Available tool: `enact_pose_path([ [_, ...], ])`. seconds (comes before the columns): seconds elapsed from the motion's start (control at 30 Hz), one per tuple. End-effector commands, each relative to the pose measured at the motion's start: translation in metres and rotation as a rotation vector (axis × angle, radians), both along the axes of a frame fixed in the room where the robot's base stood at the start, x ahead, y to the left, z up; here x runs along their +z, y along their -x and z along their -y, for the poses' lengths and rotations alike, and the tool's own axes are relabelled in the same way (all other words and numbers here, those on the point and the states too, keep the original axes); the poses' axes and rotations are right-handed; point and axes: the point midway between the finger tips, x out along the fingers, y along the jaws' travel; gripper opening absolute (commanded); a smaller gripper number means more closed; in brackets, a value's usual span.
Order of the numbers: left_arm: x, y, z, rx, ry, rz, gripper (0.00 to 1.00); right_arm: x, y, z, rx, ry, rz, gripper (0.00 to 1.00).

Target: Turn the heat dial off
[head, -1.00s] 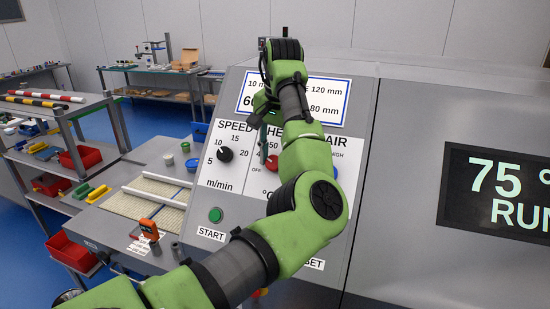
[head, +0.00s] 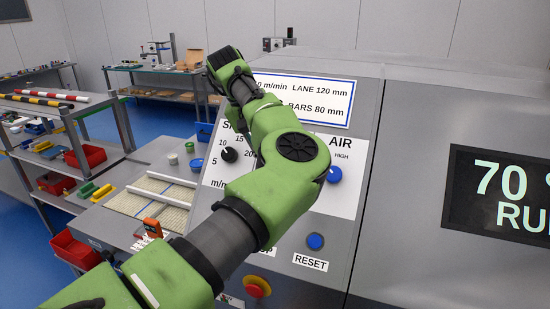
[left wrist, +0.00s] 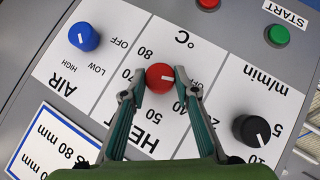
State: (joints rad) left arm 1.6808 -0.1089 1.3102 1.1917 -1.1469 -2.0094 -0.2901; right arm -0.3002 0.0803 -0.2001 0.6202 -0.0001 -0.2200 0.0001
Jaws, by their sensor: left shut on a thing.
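The heat dial (left wrist: 160,78) is a red round knob in the left wrist view, on the white HEAT plate, which appears turned around there. Its white mark points to the right of that picture. My left gripper (left wrist: 161,92) is shut on the dial, with one finger on each side. In the head view my own arm hides the heat dial and the fingers. My right gripper is in neither view.
The blue air dial (head: 334,174) and black speed dial (head: 229,155) flank the covered heat area. A blue reset button (head: 315,241) and red emergency knob (head: 257,287) sit lower on the panel. A display (head: 501,193) reads 70 and RU, cut off.

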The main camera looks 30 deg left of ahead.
Motion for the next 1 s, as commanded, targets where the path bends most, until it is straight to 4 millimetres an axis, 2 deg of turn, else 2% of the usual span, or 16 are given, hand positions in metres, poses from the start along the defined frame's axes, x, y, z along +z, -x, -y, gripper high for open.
enact_pose_path([
  [0.03,-0.0051,0.0021,0.0018,0.006,0.016,-0.011,0.07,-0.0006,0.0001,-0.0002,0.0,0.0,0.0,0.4],
  [0.6,-0.0063,0.0028,0.0015,0.027,0.038,-0.01,0.07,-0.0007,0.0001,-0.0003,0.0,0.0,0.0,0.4],
  [0.63,-0.0063,0.0029,0.0015,0.027,0.038,-0.01,0.31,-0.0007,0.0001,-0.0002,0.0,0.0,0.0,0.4],
  [0.7,-0.0059,0.0026,0.0013,0.027,0.037,-0.008,0.45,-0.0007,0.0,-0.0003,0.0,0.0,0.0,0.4],
  [1.0,-0.0024,0.0014,0.0001,0.028,0.033,0.001,0.45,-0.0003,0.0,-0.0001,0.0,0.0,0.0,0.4],
])
